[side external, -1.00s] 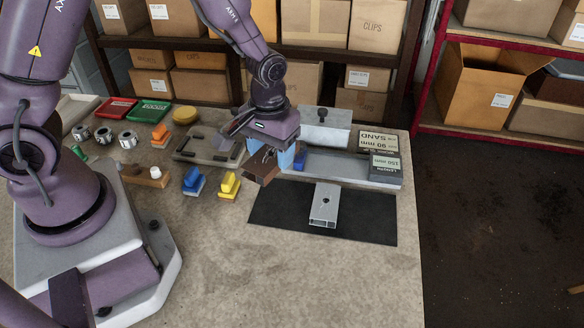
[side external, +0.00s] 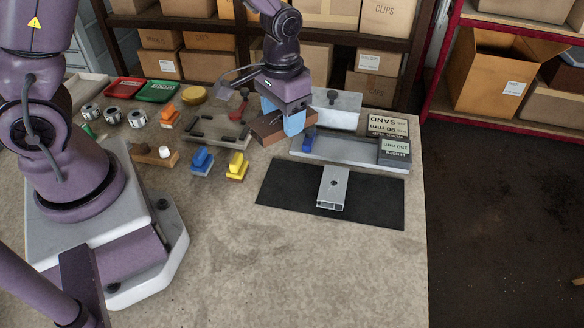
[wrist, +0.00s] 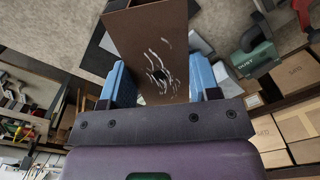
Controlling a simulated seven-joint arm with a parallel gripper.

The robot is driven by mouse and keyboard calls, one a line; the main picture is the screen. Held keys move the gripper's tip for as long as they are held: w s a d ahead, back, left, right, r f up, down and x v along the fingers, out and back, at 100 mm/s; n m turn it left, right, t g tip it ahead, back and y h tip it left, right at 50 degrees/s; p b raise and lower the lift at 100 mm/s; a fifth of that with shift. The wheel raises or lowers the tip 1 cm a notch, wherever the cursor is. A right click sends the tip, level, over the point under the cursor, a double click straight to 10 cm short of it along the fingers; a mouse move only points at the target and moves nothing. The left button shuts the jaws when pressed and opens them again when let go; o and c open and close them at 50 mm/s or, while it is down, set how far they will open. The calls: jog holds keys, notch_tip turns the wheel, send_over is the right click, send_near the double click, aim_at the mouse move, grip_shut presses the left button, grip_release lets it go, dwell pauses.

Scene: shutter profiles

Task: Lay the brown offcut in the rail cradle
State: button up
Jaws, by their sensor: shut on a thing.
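The brown offcut (side external: 270,127) is a hollow-looking length of profile, held off the table in the side view. In the wrist view the offcut (wrist: 155,50) shows white scuffs and a dark hole on its face. My gripper (side external: 291,122) is shut on it; in the wrist view the blue fingers of my gripper (wrist: 160,82) sit on either side of it. A grey plate with dark rail strips (side external: 212,133), which may be the rail cradle, lies just left of the offcut. The offcut hides part of the table behind it.
A metal channel tray (side external: 345,153) holds a blue block and a "150 mm" block (side external: 395,152), right of my gripper. A silver profile (side external: 333,188) lies on a black mat (side external: 378,205). Blue (side external: 202,162) and yellow (side external: 237,166) blocks stand nearer. The front table is clear.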

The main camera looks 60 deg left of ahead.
aim_at(285, 182)
jog(key=shift+s+d+f+n, duration=0.1)
jog(key=shift+f+n, duration=0.65)
jog(key=shift+n, duration=0.6)
jog(key=shift+d+f+n, duration=0.1)
jog(key=shift+f+n, duration=0.7)
jog(key=shift+n, duration=0.5)
jog(key=shift+s+f+n, duration=0.1)
jog(key=shift+f+n, duration=0.65)
jog(key=shift+n, duration=0.6)
notch_tip(285, 182, down, 10)
jog(key=shift+w+r, duration=0.1)
jog(key=shift+r, duration=0.1)
jog(key=shift+f, duration=0.1)
jog(key=o, duration=0.9)
jog(key=shift+f, duration=0.1)
jog(key=shift+o, duration=0.2)
